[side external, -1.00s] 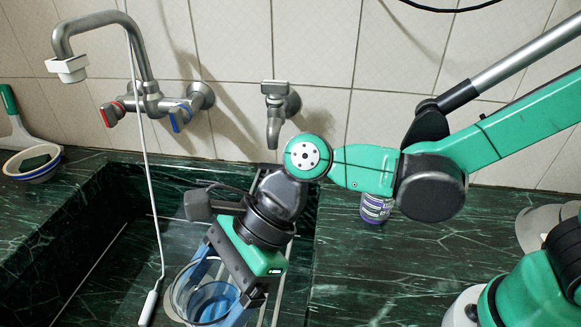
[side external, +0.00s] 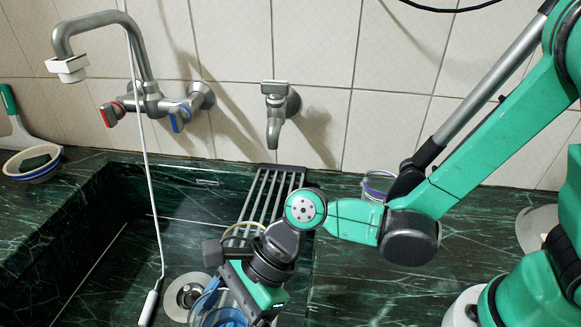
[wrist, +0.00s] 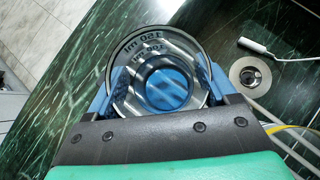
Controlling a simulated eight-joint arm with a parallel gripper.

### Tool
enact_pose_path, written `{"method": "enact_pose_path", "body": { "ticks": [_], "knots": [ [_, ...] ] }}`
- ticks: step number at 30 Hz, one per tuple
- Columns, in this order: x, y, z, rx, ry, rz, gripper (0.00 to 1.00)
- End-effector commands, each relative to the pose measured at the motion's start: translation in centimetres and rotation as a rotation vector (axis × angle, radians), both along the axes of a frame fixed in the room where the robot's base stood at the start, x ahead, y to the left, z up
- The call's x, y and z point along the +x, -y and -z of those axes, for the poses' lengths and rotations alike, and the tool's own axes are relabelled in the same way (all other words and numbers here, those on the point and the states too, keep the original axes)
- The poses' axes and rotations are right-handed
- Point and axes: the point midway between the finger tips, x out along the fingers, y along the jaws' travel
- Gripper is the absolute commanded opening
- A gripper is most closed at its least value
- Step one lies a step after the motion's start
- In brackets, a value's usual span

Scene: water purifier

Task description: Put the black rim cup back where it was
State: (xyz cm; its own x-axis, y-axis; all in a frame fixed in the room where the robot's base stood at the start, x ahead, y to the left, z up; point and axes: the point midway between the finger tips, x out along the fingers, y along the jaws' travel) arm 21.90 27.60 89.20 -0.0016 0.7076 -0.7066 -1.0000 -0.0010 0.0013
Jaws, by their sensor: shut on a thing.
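My gripper (side external: 222,308) is low at the front of the picture, at the right part of the sink (side external: 100,235). Its blue fingers are shut on a clear cup (side external: 205,315), which is partly cut off by the bottom edge of the side view. In the wrist view the cup (wrist: 158,42) sits between the two fingertips of my gripper (wrist: 160,88). The cup has a dark rim, "150 ml" and "100 ml" marks, and blue showing at its round bottom. I cannot tell whether it touches anything below.
A metal rack (side external: 266,195) spans the sink's right side, with a yellow-rimmed item (side external: 240,232) by it, partly hidden. The drain (side external: 188,296) and a hanging white wand (side external: 149,305) are left of my gripper. A purple-labelled jar (side external: 376,184) stands behind my arm. Counter (side external: 340,285) front right is clear.

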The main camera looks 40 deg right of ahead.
Motion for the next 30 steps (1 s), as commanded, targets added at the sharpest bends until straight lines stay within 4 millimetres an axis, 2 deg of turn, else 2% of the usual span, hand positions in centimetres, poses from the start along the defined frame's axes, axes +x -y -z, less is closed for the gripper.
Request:
{"method": "enact_pose_path", "body": {
  "ticks": [3,4,6,17,30],
  "knots": [
    [0.0,0.0,0.3,0.000,0.000,0.000,0.11],
    [0.0,0.0,0.3,0.000,0.000,0.000,0.81],
    [0.0,0.0,0.3,0.000,0.000,0.000,1.00],
    [0.0,0.1,-0.2,0.000,0.000,0.001,1.00],
    [0.0,4.6,-4.6,0.000,-0.001,0.004,1.00]
  ]
}}
